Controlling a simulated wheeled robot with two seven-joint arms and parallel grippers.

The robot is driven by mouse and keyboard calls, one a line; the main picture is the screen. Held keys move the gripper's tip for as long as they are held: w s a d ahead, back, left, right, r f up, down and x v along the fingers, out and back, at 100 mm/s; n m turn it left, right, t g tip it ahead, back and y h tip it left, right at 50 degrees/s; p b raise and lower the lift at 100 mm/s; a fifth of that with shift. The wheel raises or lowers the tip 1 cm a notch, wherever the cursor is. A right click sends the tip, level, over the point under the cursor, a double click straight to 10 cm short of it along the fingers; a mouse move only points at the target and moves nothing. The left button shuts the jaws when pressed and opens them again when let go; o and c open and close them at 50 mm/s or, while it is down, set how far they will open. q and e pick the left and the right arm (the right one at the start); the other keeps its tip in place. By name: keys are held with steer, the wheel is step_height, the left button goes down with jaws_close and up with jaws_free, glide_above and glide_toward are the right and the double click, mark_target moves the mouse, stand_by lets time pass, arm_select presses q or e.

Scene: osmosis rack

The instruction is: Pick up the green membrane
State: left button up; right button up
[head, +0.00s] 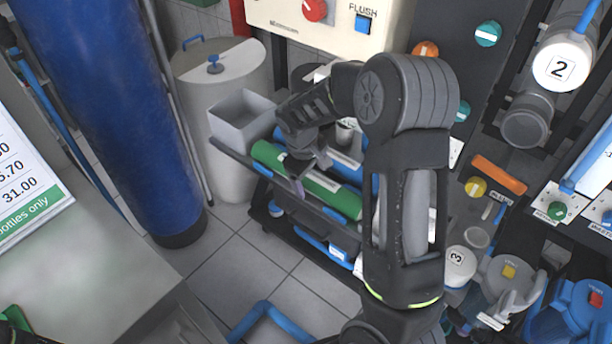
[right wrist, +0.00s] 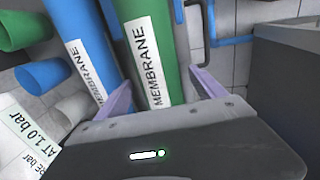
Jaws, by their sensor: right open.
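The green membrane (head: 335,194) is a long green cylinder lying on a dark shelf of the rack, with a white label reading MEMBRANE. In the right wrist view the membrane (right wrist: 149,40) runs away from me between the two purple fingers. My right gripper (head: 297,177) is over the membrane's middle and covers part of it in the head view. In the right wrist view the right gripper (right wrist: 163,91) is open, with one finger to each side of the membrane. I cannot tell whether either finger touches it. My left gripper is not in view.
A blue membrane (right wrist: 85,50) lies close beside the green one. A large blue cylinder (head: 115,110) stands at left.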

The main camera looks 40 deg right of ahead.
mark_target(311, 174)
steer(key=shift+f, duration=0.1)
steer(key=shift+c, duration=0.3)
steer(key=c, duration=1.6)
steer(key=shift+o, duration=0.2)
steer(key=v, duration=0.3)
steer(key=d+v, duration=0.1)
steer(key=v, duration=0.2)
steer(key=d+v, duration=0.1)
steer(key=v, duration=0.3)
steer(key=shift+w, duration=0.4)
